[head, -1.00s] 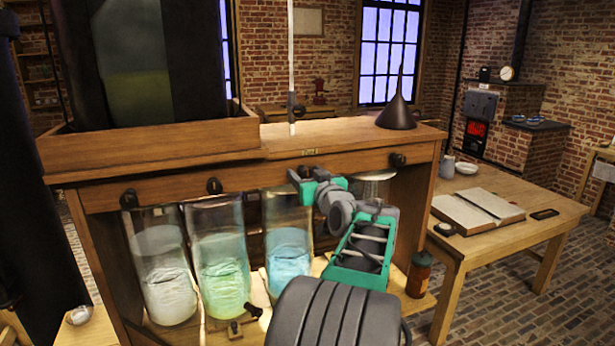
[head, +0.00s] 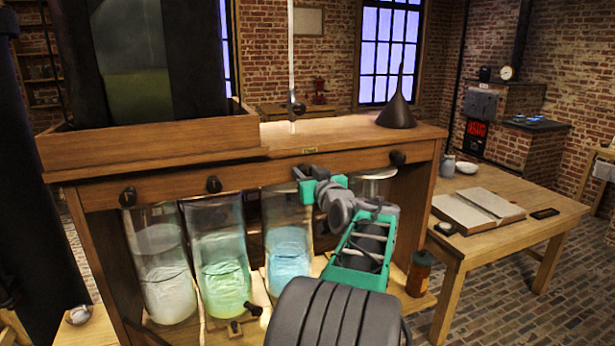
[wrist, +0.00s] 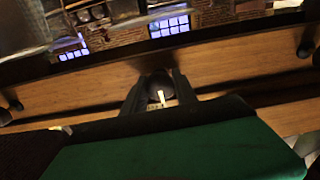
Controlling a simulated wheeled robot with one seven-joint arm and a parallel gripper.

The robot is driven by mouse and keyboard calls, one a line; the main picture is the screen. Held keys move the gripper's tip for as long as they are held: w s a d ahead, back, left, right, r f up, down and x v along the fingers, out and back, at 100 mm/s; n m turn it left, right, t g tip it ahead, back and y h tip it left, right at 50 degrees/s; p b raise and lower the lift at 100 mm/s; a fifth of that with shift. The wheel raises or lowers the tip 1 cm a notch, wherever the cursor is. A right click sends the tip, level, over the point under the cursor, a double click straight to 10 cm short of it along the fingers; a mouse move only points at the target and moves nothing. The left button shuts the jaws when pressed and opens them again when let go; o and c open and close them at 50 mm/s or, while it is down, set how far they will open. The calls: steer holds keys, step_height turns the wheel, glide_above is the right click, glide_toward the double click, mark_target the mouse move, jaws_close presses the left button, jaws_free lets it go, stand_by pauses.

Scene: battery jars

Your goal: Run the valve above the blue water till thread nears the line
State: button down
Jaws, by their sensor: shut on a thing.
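The blue water (head: 289,255) stands in a tall glass jar (head: 284,208) under the wooden beam, third from the left. My gripper (head: 303,173) is at the beam's front edge above this jar. In the wrist view my gripper (wrist: 157,98) is shut on a dark round valve knob (wrist: 156,84) with a pale mark on it. The gripper and wrist hide most of the knob in the head view.
Jars of cloudy white (head: 168,290) and green water (head: 223,285) stand to the left, under valve knobs (head: 128,197) (head: 214,184). Another jar (head: 373,184) is partly hidden behind my wrist. A dark funnel (head: 396,108) stands on the beam. A brown bottle (head: 419,274) stands at right.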

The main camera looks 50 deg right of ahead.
steer(key=n+b, duration=0.2)
steer(key=b, duration=0.1)
steer(key=shift+f+b, duration=0.4)
steer(key=n+b, duration=0.3)
steer(key=b, duration=0.2)
steer(key=shift+b, duration=0.35)
steer(key=shift+r+n+b, duration=0.1)
steer(key=shift+n+b, duration=0.35)
steer(key=shift+n, duration=0.15)
steer(key=shift+r, duration=0.3)
